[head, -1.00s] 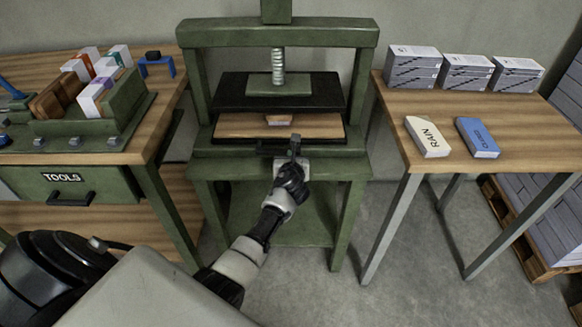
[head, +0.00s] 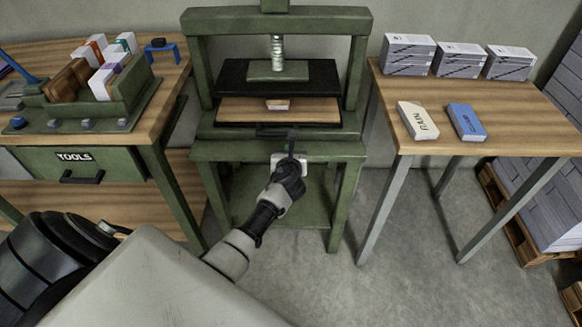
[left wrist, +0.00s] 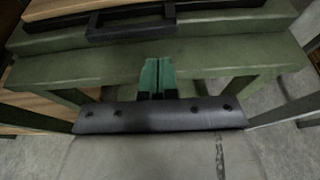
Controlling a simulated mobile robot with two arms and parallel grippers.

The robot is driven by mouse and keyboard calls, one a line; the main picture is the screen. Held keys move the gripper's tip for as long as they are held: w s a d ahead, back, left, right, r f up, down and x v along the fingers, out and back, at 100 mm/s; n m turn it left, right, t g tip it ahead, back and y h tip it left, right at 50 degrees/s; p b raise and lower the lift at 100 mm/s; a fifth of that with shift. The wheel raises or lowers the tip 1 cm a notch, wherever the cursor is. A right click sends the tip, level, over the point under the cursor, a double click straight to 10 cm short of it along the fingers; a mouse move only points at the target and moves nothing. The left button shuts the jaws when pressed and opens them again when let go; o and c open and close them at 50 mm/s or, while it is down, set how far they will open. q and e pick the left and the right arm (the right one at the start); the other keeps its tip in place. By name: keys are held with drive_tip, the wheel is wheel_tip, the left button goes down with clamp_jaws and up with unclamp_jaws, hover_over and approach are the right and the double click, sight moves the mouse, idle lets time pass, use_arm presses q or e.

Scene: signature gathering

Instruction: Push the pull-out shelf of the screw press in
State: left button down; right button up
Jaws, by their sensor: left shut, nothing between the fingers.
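The green screw press (head: 275,20) stands in the middle of the head view. Its pull-out shelf (head: 240,114) is a wooden board under the dark press plate, with a small block (head: 278,104) on it. The shelf's front juts out toward me. A black handle (head: 268,132) is at the front; it also shows in the left wrist view (left wrist: 132,24). My left gripper (head: 292,132) is shut and empty, in front of the press near the right part of the handle. Its fingertips (left wrist: 157,62) appear just below the handle in the left wrist view; contact cannot be told.
A workbench with a TOOLS drawer (head: 75,158) stands left of the press. A table (head: 480,90) on the right bears the RAIN block (head: 418,121), a blue block (head: 466,122) and paper stacks (head: 408,54). Bare floor (head: 330,270) lies in front.

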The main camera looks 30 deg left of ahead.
use_arm(q)
drive_tip(key=p+v, duration=0.1)
drive_tip(key=v, duration=0.6)
drive_tip(key=shift+s+f, duration=0.2)
drive_tip(key=shift+s, duration=0.05)
use_arm(e)
drive_tip(key=shift+w+a+r, duration=0.6)
drive_tip(key=shift+a+r, duration=0.1)
drive_tip(key=shift+a, duration=0.2)
